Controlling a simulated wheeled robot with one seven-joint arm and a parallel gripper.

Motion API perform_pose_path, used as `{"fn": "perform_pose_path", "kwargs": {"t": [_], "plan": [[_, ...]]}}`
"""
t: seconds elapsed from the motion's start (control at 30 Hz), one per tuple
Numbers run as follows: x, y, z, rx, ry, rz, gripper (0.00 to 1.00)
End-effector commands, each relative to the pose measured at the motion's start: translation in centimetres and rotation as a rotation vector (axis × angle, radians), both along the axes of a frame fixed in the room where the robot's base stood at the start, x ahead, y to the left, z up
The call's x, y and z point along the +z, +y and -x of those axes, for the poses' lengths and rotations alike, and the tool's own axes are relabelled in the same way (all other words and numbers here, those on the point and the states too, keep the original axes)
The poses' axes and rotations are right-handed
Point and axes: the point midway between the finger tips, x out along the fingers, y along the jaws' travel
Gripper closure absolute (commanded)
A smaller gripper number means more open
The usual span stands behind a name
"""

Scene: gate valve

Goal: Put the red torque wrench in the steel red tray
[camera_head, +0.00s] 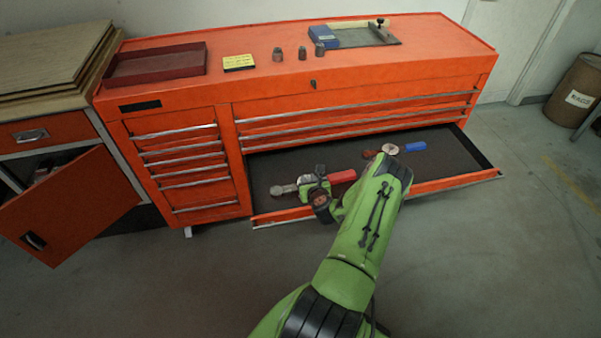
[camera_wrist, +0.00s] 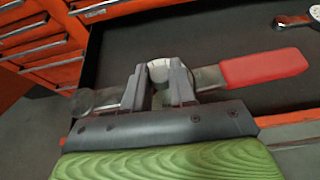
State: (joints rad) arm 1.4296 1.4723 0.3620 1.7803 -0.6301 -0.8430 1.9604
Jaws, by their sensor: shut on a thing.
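The red torque wrench (camera_head: 342,177) has a red handle and a grey metal shaft with a round head at the left. My gripper (camera_head: 318,180) is over the open drawer and is shut on the wrench's shaft. In the wrist view the wrench's red handle (camera_wrist: 263,68) sticks out to the right of the fingers (camera_wrist: 160,88) and its head to the left. Whether the wrench touches the drawer floor, I cannot tell. The dark red steel tray (camera_head: 157,63) lies on top of the orange cabinet at the left. It looks empty.
The open drawer (camera_head: 462,153) also holds a blue-handled wrench (camera_head: 413,147) and a red-handled tool at its right. An orange door (camera_head: 75,207) stands open at the left.

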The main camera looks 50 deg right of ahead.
Motion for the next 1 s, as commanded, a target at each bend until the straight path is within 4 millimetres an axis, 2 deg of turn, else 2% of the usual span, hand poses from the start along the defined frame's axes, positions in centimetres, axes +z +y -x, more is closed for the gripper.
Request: {"fn": "perform_pose_path", "kwargs": {"t": [0.37, 0.47, 0.57, 0.77, 0.87, 0.97, 1.0], "plan": [[0.3, 0.0, -0.2, 0.003, -0.005, 0.004, 1.00], [0.6, 0.8, -1.0, 0.017, -0.006, 0.003, 1.00], [1.2, 2.4, -2.5, 0.046, -0.009, 0.000, 1.00], [2.8, 7.5, -6.5, 0.133, -0.011, -0.004, 1.00], [3.9, 11.2, -8.7, 0.190, -0.013, -0.008, 1.00], [5.2, 15.7, -10.8, 0.261, -0.014, -0.010, 1.00], [5.8, 17.8, -11.6, 0.292, -0.014, -0.012, 1.00]]}}
